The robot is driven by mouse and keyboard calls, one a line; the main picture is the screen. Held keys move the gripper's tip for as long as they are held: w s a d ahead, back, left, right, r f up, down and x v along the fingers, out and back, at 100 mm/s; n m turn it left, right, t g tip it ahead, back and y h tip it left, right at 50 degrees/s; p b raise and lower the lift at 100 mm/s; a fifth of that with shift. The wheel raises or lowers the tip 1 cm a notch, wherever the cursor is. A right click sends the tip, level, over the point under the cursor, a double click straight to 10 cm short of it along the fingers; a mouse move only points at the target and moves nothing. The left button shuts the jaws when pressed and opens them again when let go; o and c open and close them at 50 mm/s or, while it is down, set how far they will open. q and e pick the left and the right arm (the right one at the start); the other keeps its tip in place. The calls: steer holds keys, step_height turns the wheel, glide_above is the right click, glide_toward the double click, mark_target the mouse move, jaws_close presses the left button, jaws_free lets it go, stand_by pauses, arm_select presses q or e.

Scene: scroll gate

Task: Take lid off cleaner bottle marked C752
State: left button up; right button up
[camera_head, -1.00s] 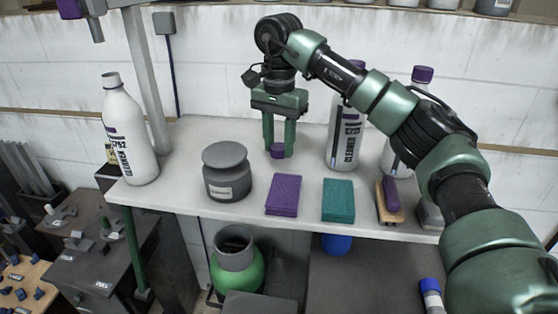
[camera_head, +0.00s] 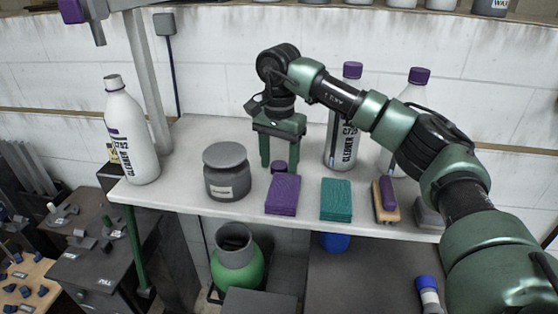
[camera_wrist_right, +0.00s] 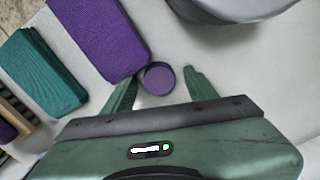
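A white cleaner bottle (camera_head: 130,140) stands upright at the left end of the shelf. Its label is turned aside and appears to end in 52; its neck shows a dark top and no purple lid. A small purple lid (camera_head: 278,167) is on the shelf behind the purple block. My right gripper (camera_head: 279,163) is over it, fingers pointing down. In the right wrist view the lid (camera_wrist_right: 159,78) is between the open fingers (camera_wrist_right: 162,77), with gaps on both sides. My left gripper is not in view.
A grey lidded jar (camera_head: 227,172), a purple block (camera_head: 283,194), a teal block (camera_head: 336,200) and a brush (camera_head: 386,198) line the front. Two purple-capped bottles, one labelled cleaner (camera_head: 343,140), stand behind my right arm. Shelf between left bottle and jar is clear.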

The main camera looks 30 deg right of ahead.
mark_target(279, 164)
steer(key=shift+r, duration=0.15)
step_height(279, 164, up, 5)
steer(key=shift+r+b, duration=0.1)
steer(key=shift+b, duration=0.7)
step_height(279, 164, up, 7)
